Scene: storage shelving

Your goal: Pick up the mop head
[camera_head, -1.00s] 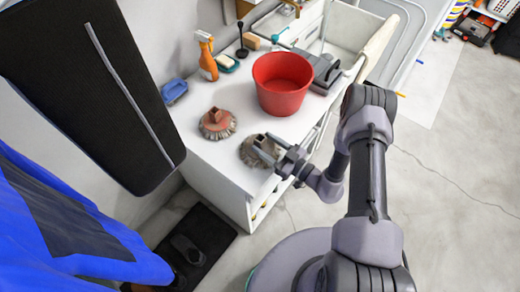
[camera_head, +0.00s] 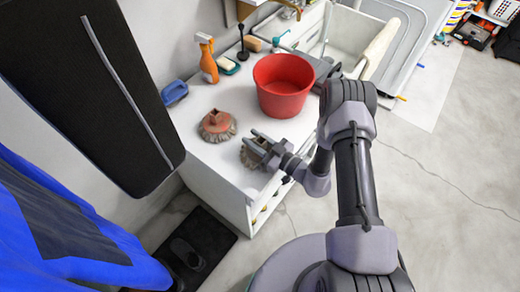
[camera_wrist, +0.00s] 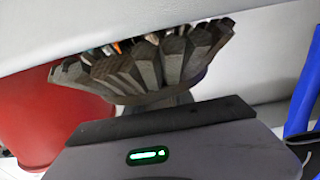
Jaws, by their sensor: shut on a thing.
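A grey-brown round mop head (camera_head: 253,152) sits near the front edge of the white counter (camera_head: 190,125) in the head view. My gripper (camera_head: 262,143) reaches it from the right and is shut on it. In the wrist view the mop head (camera_wrist: 150,68) shows its fringe of grey strips just beyond the gripper body. The fingertips are mostly hidden there. I cannot tell whether the mop head is clear of the counter. A second, reddish mop head (camera_head: 217,125) sits on the counter to the left.
A red bucket (camera_head: 283,88) stands just behind my gripper. An orange spray bottle (camera_head: 207,60), a blue brush (camera_head: 174,92) and a sink (camera_head: 350,42) lie further back. A black padded panel (camera_head: 85,80) hangs at the left.

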